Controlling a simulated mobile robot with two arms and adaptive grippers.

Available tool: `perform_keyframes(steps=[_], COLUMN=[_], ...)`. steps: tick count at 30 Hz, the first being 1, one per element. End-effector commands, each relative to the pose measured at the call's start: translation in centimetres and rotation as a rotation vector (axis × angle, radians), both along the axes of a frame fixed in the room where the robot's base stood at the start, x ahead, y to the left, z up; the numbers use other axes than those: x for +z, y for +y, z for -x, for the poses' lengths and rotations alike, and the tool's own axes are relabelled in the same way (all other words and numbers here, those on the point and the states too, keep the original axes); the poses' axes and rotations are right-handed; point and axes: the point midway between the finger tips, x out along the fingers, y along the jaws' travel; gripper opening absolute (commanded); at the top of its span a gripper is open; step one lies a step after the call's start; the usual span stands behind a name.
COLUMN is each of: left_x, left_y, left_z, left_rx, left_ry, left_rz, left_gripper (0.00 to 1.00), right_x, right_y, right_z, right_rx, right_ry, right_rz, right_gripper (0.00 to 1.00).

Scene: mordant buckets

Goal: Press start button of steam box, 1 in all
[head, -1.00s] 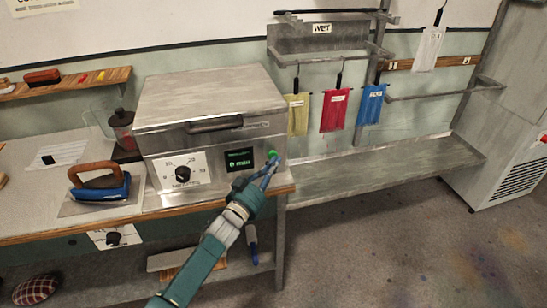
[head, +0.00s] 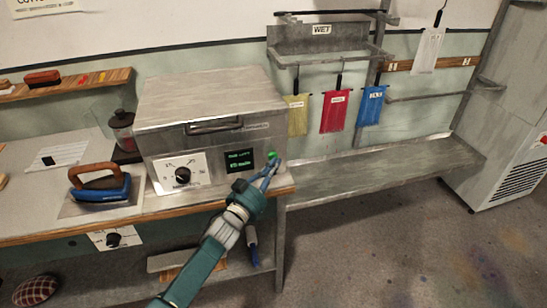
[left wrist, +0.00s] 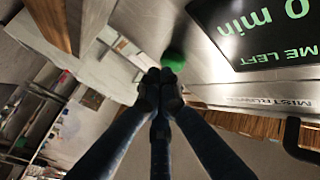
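The steam box (head: 205,105) is a grey metal box on the bench, with a handle, a dial (head: 182,174) and a dark display (head: 239,160). The display shows green text; in the left wrist view the display (left wrist: 262,32) reads upside down, with "ME LEFT" and "0 min" legible. The round green start button (head: 281,153) is right of the display, partly hidden by my fingers. My left gripper (head: 273,165) is shut and empty, its fingertips at the button. In the left wrist view the button (left wrist: 174,59) is just beyond the fingertips; contact is unclear. My right gripper is out of view.
A blue iron (head: 100,187) stands on the bench left of the box. A lidded container (head: 122,130) stands behind it. Yellow, red (head: 334,111) and blue cloths hang below the "WET" rack. The metal shelf (head: 380,168) at right is bare.

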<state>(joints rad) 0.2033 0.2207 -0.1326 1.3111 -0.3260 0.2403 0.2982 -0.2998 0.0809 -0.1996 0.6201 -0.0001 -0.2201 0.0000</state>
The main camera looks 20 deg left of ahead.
Motion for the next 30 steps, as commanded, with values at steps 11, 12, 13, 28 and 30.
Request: perform_keyframes(steps=[11, 12, 13, 28, 30], left_x=[0.0, 0.0, 0.0, 0.1, 0.1], left_y=[-0.6, -0.5, -0.6, -2.9, -3.2], left_z=[0.8, 0.8, 0.8, 4.2, 4.6], left_rx=[0.000, 0.000, 0.000, -0.001, -0.001], left_ry=[0.000, 0.000, 0.000, 0.002, 0.001], left_rz=[0.000, 0.000, 0.000, 0.002, 0.002], left_gripper=[0.00, 0.00, 0.00, 0.00, 0.00], right_x=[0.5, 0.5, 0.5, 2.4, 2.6], right_y=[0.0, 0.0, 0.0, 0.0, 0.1], right_z=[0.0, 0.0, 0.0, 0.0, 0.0], right_rx=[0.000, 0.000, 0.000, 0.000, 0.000], right_ry=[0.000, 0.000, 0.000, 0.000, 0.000], right_rz=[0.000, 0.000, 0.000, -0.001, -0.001], right_gripper=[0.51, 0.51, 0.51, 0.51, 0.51])
